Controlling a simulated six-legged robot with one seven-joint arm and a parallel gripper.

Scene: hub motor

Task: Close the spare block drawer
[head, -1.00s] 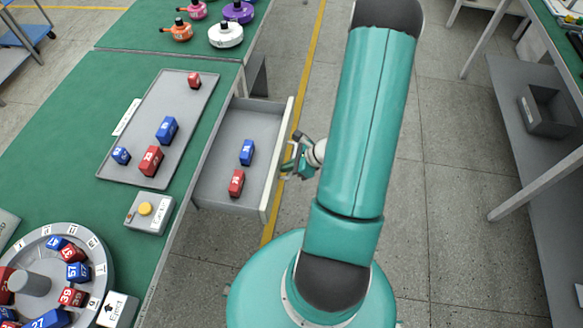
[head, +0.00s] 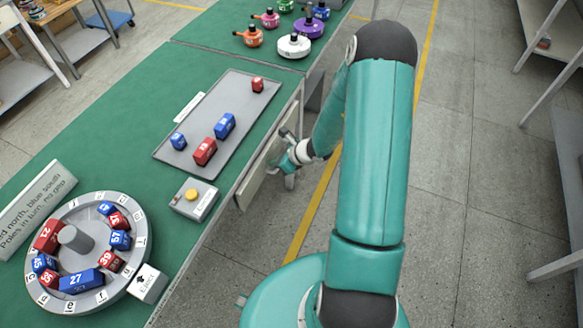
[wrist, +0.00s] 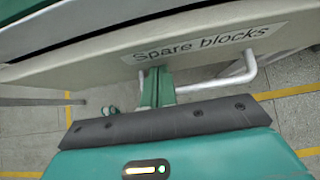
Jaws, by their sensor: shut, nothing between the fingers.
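The spare block drawer shows its light front panel (head: 262,172) close against the side of the green bench; its inside is hidden in the head view. In the wrist view the front (wrist: 130,52) carries a "Spare blocks" label (wrist: 212,43) and a metal bar handle (wrist: 225,78). A dark narrow gap runs above the front, under the bench edge. My gripper (wrist: 157,75) is shut and empty, its fingertips at the drawer front beside the left part of the handle. It also shows in the head view (head: 288,160), at the drawer's outer face. Contact is hard to tell.
On the green bench stand a grey tray (head: 240,118) with several red and blue blocks, a yellow-button box (head: 194,199) and a round dial (head: 138,240) with numbered blocks.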

